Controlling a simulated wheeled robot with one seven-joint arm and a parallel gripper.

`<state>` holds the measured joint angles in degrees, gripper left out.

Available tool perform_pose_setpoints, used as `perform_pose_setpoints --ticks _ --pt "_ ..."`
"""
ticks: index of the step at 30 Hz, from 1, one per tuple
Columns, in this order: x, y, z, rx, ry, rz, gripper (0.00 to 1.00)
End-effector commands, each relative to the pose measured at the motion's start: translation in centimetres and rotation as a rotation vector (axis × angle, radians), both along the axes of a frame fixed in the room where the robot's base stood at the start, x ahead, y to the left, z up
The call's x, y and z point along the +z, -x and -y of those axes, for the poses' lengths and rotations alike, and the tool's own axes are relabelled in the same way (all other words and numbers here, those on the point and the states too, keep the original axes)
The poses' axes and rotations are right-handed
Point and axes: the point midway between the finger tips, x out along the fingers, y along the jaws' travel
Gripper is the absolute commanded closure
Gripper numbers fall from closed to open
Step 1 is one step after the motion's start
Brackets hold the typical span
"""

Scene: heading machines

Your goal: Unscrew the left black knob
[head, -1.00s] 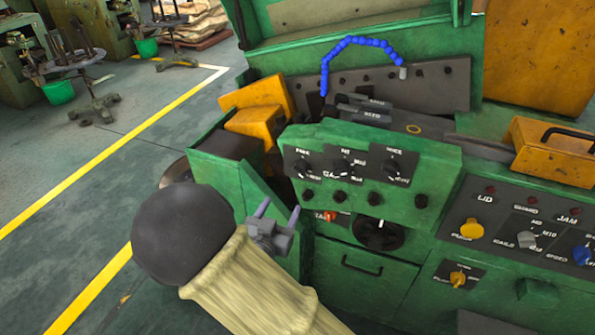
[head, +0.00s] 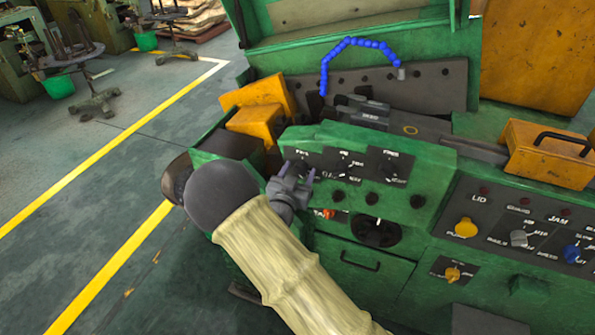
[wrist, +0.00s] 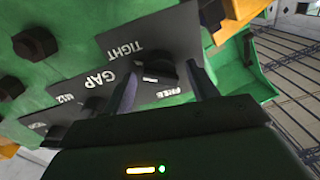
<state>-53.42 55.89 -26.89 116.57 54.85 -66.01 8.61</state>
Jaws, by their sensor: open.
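The left black knob (wrist: 158,70) sits on a dark plate lettered TIGHT and FREE, upside down in the wrist view. My gripper (wrist: 164,76) is open, with one finger on each side of this knob. I cannot tell whether either finger touches it. In the head view, my gripper (head: 297,174) is at the left end of the green panel (head: 430,170) and partly covers the left knob. The middle black knob (head: 343,168) and right black knob (head: 388,168) stand in the same row, clear of my gripper.
Several smaller black knobs (head: 372,199) line the panel's lower edge. A large black dial (head: 377,232) and a red-orange knob (head: 328,213) are below. A yellow box (head: 258,125) stands behind left.

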Motion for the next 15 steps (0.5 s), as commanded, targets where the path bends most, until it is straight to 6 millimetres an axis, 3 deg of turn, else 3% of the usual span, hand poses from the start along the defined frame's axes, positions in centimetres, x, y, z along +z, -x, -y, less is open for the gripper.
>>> perform_pose_setpoints --ticks 5,12,15 --pt "-0.01 0.02 -0.02 0.000 0.000 0.000 0.42" --pt "0.00 0.04 -0.01 0.000 0.000 0.000 0.84" --pt "0.00 0.04 0.00 0.000 0.000 0.000 0.84"
